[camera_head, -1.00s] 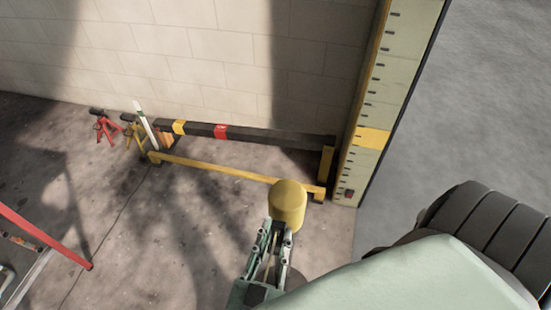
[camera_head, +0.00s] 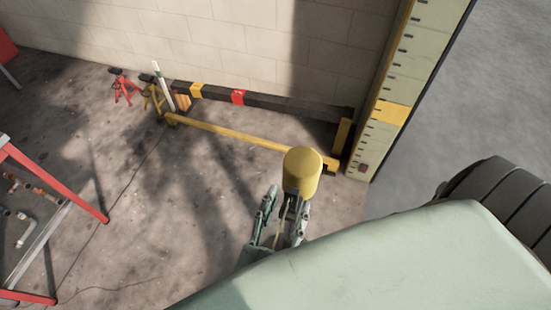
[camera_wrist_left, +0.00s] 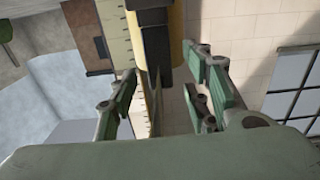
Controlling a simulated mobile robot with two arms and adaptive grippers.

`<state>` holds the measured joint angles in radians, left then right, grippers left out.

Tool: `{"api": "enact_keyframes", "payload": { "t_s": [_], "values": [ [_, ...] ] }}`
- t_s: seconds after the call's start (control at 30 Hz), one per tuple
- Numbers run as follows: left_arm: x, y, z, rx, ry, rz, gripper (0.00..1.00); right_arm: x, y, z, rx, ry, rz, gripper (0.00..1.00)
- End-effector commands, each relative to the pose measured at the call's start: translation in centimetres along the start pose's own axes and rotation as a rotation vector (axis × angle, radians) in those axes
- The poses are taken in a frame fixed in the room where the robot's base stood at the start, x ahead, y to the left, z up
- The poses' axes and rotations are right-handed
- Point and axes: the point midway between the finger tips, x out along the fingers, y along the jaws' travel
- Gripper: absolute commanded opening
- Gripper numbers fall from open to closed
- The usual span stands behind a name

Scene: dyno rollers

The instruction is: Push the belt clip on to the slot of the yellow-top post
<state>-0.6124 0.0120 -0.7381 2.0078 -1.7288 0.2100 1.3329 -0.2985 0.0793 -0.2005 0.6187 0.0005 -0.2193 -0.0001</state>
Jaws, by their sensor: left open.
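The yellow-top post (camera_head: 302,172) stands in the middle of the head view, a rounded yellow cap over a darker lower part. My left gripper (camera_head: 285,207) is open just in front of and below the cap, and the large green surface hides its lower part. In the left wrist view, the green fingers of my left gripper (camera_wrist_left: 160,78) are spread either side of a dark upright block (camera_wrist_left: 154,42) with yellow behind it. I cannot make out the belt clip or the slot for certain. My right gripper is not in view.
A yellow floor bar (camera_head: 235,139) and a dark beam (camera_head: 270,101) lie along the wall. A tall measuring board (camera_head: 395,95) stands at right. Red and yellow stands (camera_head: 125,87) are at far left. A red-framed rack (camera_head: 55,180) is at left.

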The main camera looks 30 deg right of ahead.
Motion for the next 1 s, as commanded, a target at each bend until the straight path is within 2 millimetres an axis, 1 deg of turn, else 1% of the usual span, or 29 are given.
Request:
{"api": "enact_keyframes", "payload": {
  "t_s": [0.2,0.37,0.5,0.6,0.7,0.8,1.0],
  "values": [
    [-3.2,0.1,0.2,-0.003,-0.006,0.002,0.45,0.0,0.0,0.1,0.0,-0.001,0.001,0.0],
    [-5.4,0.1,0.1,-0.003,-0.005,0.001,0.45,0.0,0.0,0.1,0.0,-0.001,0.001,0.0],
    [-8.0,0.1,0.1,-0.006,-0.007,-0.001,0.45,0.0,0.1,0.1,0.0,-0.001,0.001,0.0],
    [-9.4,0.0,0.2,-0.004,-0.007,-0.001,0.45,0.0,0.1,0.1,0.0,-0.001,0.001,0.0],
    [-10.5,0.0,0.1,-0.002,-0.006,0.0,0.45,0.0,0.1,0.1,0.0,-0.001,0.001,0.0],
    [-11.0,0.0,0.0,-0.001,-0.003,0.001,0.45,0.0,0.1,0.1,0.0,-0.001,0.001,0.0],
    [-11.2,0.0,0.0,0.0,-0.002,0.0,0.45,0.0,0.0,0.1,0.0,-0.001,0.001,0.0]
  ]
}}
